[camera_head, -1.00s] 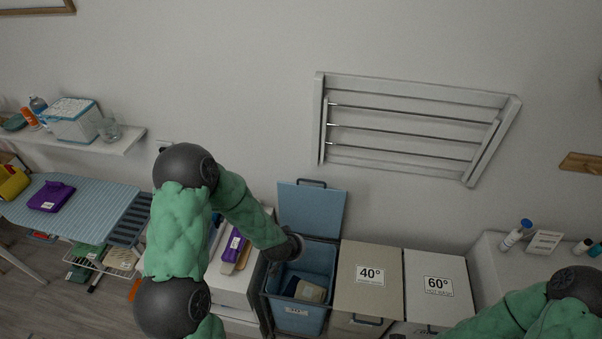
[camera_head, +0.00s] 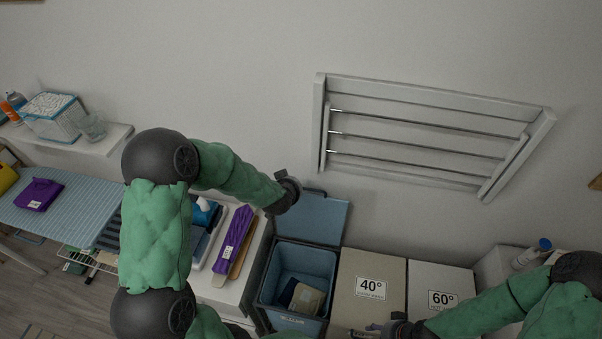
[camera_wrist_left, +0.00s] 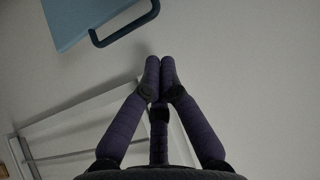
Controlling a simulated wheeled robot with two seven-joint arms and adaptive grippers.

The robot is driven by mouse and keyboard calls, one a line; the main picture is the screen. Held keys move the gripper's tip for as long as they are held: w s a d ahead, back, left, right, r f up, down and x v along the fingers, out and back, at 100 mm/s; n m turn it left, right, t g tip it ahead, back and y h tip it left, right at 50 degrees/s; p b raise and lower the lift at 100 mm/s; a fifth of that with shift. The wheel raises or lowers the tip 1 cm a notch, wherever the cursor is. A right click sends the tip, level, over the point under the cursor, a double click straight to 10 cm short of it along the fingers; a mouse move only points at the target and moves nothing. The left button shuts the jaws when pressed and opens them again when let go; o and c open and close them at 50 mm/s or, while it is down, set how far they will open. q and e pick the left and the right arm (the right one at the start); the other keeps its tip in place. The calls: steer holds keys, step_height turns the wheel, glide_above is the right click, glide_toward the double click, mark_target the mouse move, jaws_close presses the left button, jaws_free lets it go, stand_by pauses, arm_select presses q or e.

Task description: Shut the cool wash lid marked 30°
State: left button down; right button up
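The blue lid (camera_head: 320,220) stands open, tilted up on the back of the blue bin (camera_head: 262,296). No 30° mark is readable on it; the neighbouring lids read 40° (camera_head: 371,287) and 60° (camera_head: 440,299) and are shut. In the left wrist view the lid (camera_wrist_left: 85,12) and its dark handle (camera_wrist_left: 128,28) show at the upper left, apart from my fingers. My left gripper (camera_wrist_left: 159,72) has its fingertips together, empty, in front of the wall. In the head view my left wrist hides it, at the lid's upper left corner. My right gripper (camera_head: 376,326) is mostly cut off at the bottom edge.
Folded cloths (camera_head: 307,298) lie inside the blue bin. A wall drying rack (camera_head: 430,135) hangs above the bins. A white unit with a purple item (camera_head: 234,238) stands left of the bin. An ironing board (camera_head: 75,205) is farther left.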

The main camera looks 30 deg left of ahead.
arm_select(q)
steer(key=x, duration=0.9)
steer(key=shift+w+f, duration=0.2)
steer(key=shift+f, duration=0.05)
steer(key=shift+a, duration=0.1)
